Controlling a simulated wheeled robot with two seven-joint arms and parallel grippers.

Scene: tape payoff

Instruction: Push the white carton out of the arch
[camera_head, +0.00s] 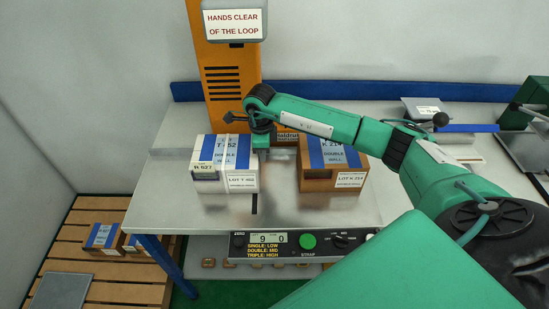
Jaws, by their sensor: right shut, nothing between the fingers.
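The white carton (242,182) stands on the grey metal table (300,208), with a blue band over its top and a label reading LOT T 452. A small piece marked R 627 (204,168) shows at its front left. The orange arch (226,75) rises behind it; only its upright and sign show, and its opening is not clear. My right gripper (262,143) is shut and empty, pointing down at the white carton's right rear, close to its side; I cannot tell if they touch. My left gripper is not in view.
A control panel (300,243) with a green button runs along the table's front. Strapped cartons (103,237) lie on a wooden pallet (120,264) at lower left. The table's left part is clear.

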